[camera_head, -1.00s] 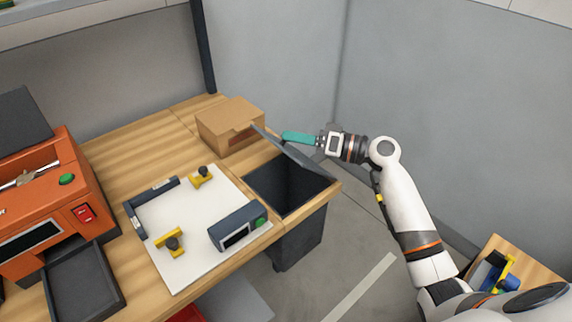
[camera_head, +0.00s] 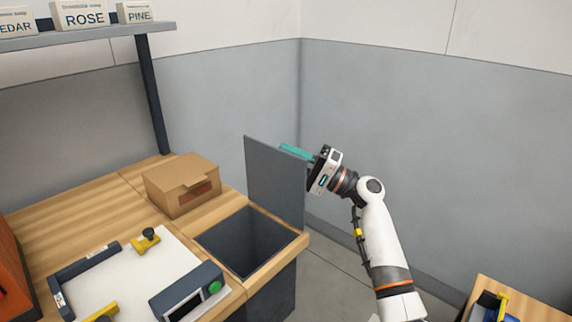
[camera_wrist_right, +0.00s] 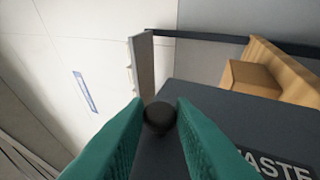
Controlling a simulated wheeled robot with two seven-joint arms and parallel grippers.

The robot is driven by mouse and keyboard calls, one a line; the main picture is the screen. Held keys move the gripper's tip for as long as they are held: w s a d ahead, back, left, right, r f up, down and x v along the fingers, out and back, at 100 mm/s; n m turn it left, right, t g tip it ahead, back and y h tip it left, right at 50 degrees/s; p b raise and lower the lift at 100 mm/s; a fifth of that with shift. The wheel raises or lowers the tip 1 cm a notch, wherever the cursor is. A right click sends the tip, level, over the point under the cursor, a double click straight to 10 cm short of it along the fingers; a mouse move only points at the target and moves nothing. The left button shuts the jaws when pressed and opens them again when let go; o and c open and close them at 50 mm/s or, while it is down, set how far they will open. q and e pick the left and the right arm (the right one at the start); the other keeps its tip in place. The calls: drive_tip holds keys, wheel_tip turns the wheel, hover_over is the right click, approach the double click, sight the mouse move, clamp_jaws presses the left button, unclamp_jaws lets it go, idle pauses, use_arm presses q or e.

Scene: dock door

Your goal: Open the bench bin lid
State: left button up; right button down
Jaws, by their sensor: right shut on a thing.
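The bench bin (camera_head: 275,293) is set into the right end of the wooden bench, and its dark, empty-looking inside shows. Its grey lid (camera_head: 272,178) stands about upright at the far right side of the opening. In the right wrist view the lid (camera_wrist_right: 225,122) carries a label reading "WASTE", partly cut off. My right gripper (camera_head: 294,151) is behind the lid's upper edge, its teal fingers partly hidden by it. In the right wrist view the fingers are shut on a round dark knob (camera_wrist_right: 160,117) on the lid. My left gripper is out of view.
A cardboard box (camera_head: 182,186) sits on the bench behind the bin. A white board (camera_head: 135,272) with yellow clamps and a grey device (camera_head: 187,294) lie left of it. A shelf (camera_head: 90,33) is above. Grey walls stand close behind my right arm.

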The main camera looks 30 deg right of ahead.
drive_tip(key=shift+w+d+f+m, duration=0.1)
drive_tip(key=shift+d+m, duration=0.2)
drive_tip(key=c, duration=1.2)
unclamp_jaws()
drive_tip(key=shift+c, duration=0.2)
wheel_tip(320, 180, up, 10)
